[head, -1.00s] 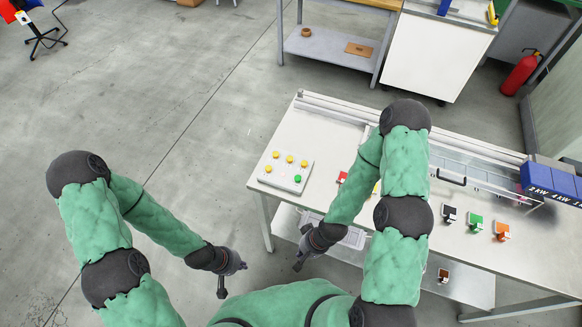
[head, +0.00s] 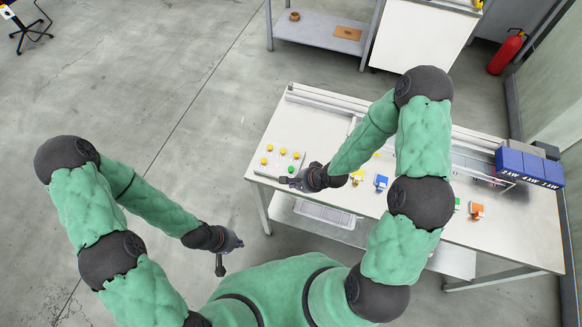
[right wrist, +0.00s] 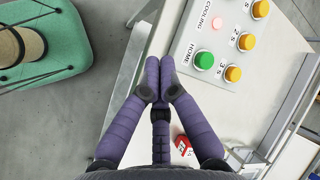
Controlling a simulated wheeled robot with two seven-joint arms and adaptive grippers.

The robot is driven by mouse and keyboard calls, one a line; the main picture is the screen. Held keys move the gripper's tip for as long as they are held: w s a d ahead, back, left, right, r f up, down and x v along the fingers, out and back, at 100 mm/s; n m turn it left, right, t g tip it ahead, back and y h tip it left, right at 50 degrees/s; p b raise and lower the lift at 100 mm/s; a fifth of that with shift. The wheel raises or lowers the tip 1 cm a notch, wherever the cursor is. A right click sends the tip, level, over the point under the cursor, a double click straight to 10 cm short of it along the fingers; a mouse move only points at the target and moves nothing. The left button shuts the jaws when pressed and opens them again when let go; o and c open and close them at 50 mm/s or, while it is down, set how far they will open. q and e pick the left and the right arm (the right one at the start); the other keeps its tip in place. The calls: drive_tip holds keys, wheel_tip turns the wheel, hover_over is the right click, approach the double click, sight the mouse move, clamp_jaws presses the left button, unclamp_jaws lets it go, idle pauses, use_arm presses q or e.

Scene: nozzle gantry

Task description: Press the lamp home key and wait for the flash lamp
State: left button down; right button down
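The light grey key panel (head: 272,170) sits at the table's left end. It has several yellow keys and one green key (head: 291,169). In the right wrist view the green key (right wrist: 204,58) is beside the word HOME, and a small pinkish light (right wrist: 217,24) is beside the word COOLING. My right gripper (head: 284,181) is at the panel's near right edge. In the right wrist view its fingertips (right wrist: 158,76) are together and empty, left of and below the green key, apart from it in the picture. My left gripper (head: 220,268) hangs off the table; its opening is unclear. I cannot identify the flash lamp.
Small coloured blocks, including a blue one (head: 381,182) and an orange one (head: 477,211), stand on the table (head: 510,240). Blue boxes (head: 528,165) with kW labels stand at the right end. A rail runs along the back. The floor at left is open.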

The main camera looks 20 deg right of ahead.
drive_tip(key=w+d+r+m+t+y, duration=0.1)
drive_tip(key=w+r+m+t, duration=0.1)
drive_tip(key=w+r+m, duration=0.4)
drive_tip(key=shift+w+d+r+m+t, duration=0.2)
drive_tip(key=shift+w+r+m+t, duration=0.1)
drive_tip(key=shift+w+r, duration=0.65)
drive_tip(key=shift+f, duration=0.15)
drive_tip(key=b, duration=0.9)
hover_over(292, 170)
wheel_tip(292, 170, down, 7)
drive_tip(key=shift+s+f, duration=0.15)
drive_tip(key=shift+f+b, duration=0.3)
drive_tip(key=shift+f, duration=0.4)
drive_tip(key=shift+f, duration=0.35)
